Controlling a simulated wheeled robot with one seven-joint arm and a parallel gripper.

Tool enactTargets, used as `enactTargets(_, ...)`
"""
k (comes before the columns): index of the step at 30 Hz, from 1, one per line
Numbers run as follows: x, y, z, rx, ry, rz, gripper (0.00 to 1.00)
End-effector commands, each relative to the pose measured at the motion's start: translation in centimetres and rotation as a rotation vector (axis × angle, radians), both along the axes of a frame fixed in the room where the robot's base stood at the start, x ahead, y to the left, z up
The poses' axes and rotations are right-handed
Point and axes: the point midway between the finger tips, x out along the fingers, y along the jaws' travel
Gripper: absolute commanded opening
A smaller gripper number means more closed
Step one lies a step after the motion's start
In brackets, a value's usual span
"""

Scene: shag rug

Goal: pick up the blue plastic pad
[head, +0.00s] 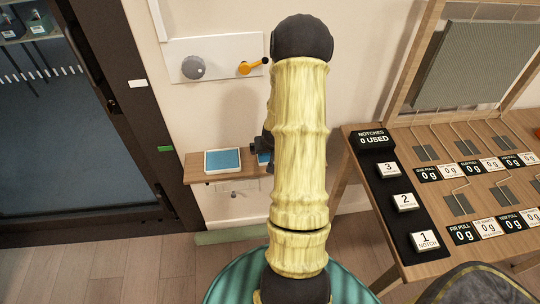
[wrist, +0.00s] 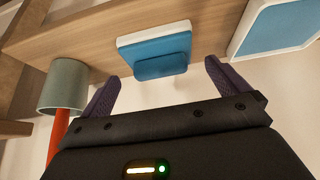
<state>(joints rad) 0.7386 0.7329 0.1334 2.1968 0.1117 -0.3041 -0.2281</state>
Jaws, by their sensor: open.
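A blue pad (wrist: 160,67) with rounded edges shows in the middle of the wrist view. It is at the front of a white-edged blue block (wrist: 155,43) on a wooden shelf; I cannot tell whether the two are joined. In the head view a bit of blue (head: 264,158) shows beside my arm, mostly hidden by it. My gripper (wrist: 161,72) is open, its two dark purple fingers spread to either side of the blue pad. The fingers look empty, and I see no contact. In the head view the fingers are mostly hidden by my yellow-sleeved arm.
A second white-framed blue panel (head: 222,160) lies on the small wall shelf (head: 205,178); it is at upper right in the wrist view (wrist: 275,25). A grey cup-like piece on a red rod (wrist: 65,88) is at wrist left. A wooden test table (head: 440,262) stands right.

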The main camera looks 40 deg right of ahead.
Motion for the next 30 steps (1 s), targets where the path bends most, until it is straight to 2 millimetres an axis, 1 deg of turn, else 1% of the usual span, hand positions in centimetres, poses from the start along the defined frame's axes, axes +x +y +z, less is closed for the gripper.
enactTargets(1,0.3,-0.1,-0.9,0.002,0.002,0.000,1.00)
enactTargets(3,0.7,-0.3,-1.8,0.001,0.000,0.000,1.00)
enactTargets(7,1.3,-0.7,-2.9,0.001,0.000,0.000,1.00)
enactTargets(24,1.4,-0.8,-3.1,0.000,0.000,0.000,1.00)
enactTargets(29,1.4,-0.8,-3.1,0.001,0.000,0.000,0.69)
enactTargets(30,1.4,-0.8,-3.1,0.000,0.000,0.000,0.61)
